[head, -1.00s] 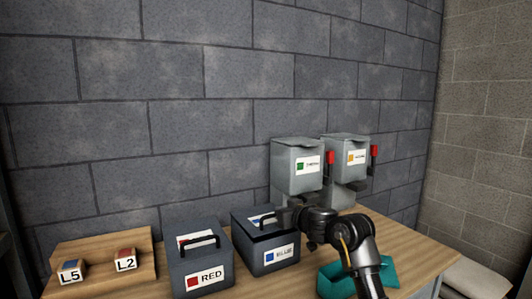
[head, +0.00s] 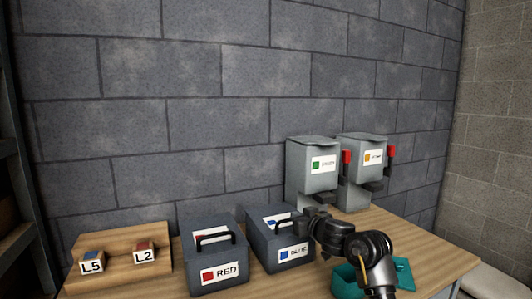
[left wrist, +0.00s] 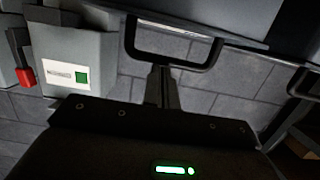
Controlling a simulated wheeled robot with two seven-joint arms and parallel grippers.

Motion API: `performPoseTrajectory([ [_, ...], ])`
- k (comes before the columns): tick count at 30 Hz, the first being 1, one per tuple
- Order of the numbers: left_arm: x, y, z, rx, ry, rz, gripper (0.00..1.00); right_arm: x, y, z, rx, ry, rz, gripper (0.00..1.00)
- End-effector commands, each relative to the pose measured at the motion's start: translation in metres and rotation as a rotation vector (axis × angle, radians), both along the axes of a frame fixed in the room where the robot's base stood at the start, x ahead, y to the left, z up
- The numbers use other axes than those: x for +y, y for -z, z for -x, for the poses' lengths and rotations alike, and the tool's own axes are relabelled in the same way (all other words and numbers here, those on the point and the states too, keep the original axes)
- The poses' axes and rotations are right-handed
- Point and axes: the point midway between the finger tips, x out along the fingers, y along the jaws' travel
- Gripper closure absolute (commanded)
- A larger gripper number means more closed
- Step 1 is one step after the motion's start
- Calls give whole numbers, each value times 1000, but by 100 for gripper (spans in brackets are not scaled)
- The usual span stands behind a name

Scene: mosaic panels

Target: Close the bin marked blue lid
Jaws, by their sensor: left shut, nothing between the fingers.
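The dark grey bin marked BLUE (head: 283,250) stands on the table, right of the bin marked RED (head: 217,270). The BLUE bin's lid (head: 268,214) looks down on the bin, but my gripper covers part of it, so I cannot tell whether it is fully seated. My left gripper (head: 302,228) is at the right side of this lid, by its black handle. In the left wrist view, the shut, empty fingers (left wrist: 161,88) point at a black U-shaped handle (left wrist: 172,62); whether they touch it is unclear. My right gripper is out of view.
Two grey dispensers with red levers, one with a green label (head: 318,165) and one with an orange label (head: 362,160), stand behind to the right. A teal open container (head: 404,272) is at the right front. A wooden stand (head: 120,240) holds blocks L5 and L2 at left.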

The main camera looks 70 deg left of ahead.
Motion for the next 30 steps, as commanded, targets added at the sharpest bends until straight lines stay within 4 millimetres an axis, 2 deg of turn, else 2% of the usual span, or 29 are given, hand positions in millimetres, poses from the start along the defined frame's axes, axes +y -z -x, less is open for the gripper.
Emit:
performPoseTrajectory([
  [1, -5, 24, 1, 5, -5, 57, 100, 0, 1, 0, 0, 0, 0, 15],
  [4, -6, 16, 1, 5, -3, 53, 100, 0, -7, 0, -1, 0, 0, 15],
  [8, -8, -5, -1, 5, 1, 41, 100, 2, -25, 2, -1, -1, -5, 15],
  [14, -13, -46, -3, 1, 9, 7, 100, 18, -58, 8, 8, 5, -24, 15],
  [15, -22, -27, -5, 2, 12, 8, 100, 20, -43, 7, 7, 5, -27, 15],
  [18, -42, -15, -6, 0, 11, 7, 100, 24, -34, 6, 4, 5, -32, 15],
  [24, -75, 2, -9, -1, 11, 3, 100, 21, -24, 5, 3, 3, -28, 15],
  [30, -94, 11, -11, -1, 11, 1, 100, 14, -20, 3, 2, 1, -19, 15],
])
